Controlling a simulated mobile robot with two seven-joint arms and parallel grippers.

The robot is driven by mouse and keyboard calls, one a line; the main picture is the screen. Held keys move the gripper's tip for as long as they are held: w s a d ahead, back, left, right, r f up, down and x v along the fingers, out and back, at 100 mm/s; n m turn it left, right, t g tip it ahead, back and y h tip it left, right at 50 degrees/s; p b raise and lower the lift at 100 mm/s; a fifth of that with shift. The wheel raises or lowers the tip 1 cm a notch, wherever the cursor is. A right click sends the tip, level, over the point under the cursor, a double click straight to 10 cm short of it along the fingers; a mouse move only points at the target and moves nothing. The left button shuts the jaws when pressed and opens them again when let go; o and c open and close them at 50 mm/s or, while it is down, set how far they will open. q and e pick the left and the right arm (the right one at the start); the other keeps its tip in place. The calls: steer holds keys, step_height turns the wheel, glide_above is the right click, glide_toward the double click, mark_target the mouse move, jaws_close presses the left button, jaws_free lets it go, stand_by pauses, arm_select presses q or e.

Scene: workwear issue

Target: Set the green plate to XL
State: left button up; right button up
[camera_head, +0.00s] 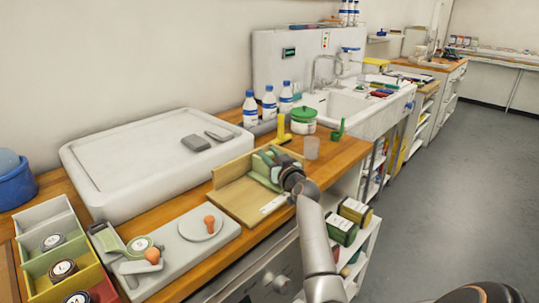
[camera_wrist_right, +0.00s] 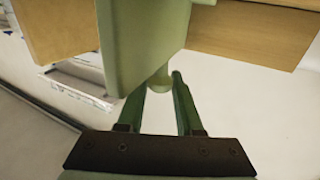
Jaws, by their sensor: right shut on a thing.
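The green plate (camera_head: 268,166) stands upright in a wooden tray-like fixture (camera_head: 232,200) on the bench, in the middle of the head view. A white label strip (camera_head: 273,204) lies on the fixture's front edge; its marks are too small to read. In the right wrist view the green plate (camera_wrist_right: 145,40) fills the top middle, with a short green knob (camera_wrist_right: 160,78) below it. My right gripper (camera_head: 290,178) is at the plate's near side; its fingers (camera_wrist_right: 160,100) are shut on the knob. My left gripper is out of view.
A green-lidded pot (camera_head: 303,120), a clear cup (camera_head: 311,148) and a yellow upright part (camera_head: 283,130) stand behind the fixture. A grey board with a white disc (camera_head: 200,224) lies to its left. Dark-topped boxes (camera_head: 342,229) sit on a shelf below right.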

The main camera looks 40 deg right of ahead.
jaws_close()
stand_by(0.8)
